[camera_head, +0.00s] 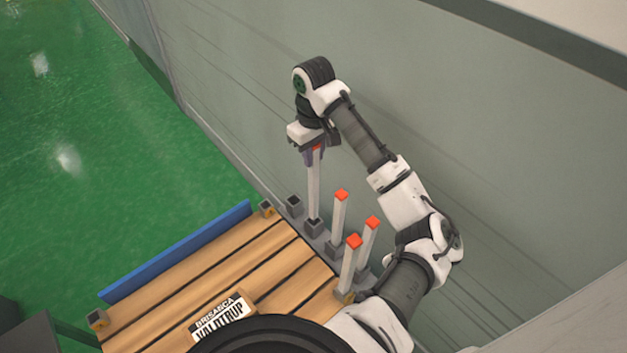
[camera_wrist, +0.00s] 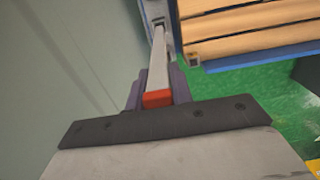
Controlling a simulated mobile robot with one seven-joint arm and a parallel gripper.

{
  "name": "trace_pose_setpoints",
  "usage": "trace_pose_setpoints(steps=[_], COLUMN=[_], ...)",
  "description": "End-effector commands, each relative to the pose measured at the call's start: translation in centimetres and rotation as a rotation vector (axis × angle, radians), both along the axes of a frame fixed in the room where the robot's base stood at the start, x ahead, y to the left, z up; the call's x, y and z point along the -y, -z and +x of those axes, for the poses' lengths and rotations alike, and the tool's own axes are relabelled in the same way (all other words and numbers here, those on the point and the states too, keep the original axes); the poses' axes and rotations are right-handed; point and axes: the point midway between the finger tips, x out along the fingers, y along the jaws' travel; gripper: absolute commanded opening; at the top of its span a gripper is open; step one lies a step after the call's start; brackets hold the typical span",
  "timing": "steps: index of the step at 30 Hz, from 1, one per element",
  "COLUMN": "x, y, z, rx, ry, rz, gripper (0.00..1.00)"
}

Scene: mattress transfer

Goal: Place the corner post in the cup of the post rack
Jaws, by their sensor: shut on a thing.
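My gripper (camera_head: 314,150) is shut on the top of a pale corner post (camera_head: 313,185) with an orange-red cap. The post hangs nearly upright, and its lower end meets a dark square cup (camera_head: 314,228) of the post rack. I cannot tell whether the tip is inside the cup or just above it. In the wrist view my gripper (camera_wrist: 158,98) grips the red cap, and the post (camera_wrist: 158,60) runs away toward a grey cup at the top. Another rack cup (camera_head: 293,205), left of it, is empty.
Two capped posts (camera_head: 340,210) (camera_head: 370,240) stand in the rack to the right. Another post (camera_head: 349,270) stands at the near corner of a slatted wooden deck (camera_head: 200,280) with a blue edge board (camera_head: 180,250). A grey wall (camera_head: 240,90) runs close behind the rack.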

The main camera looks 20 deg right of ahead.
Motion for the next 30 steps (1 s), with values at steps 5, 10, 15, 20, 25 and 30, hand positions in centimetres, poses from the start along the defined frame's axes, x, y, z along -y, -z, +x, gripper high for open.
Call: trace_pose_setpoints(steps=[5,10,15,20,25,30], x=[-0.1,0.0,0.0,0.1,0.0,0.0], y=[3.9,5.1,6.6,8.7,8.9,9.2], z=[0.0,0.0,0.0,0.0,0.0,0.0], rx=[0.0,0.002,0.0,-0.001,0.001,0.001], ry=[0.0,-0.001,0.001,0.0,-0.001,-0.001], rz=[0.004,0.001,0.001,0.0,-0.001,0.0], gripper=[0.0,0.0,0.0,0.0,0.0,0.0])
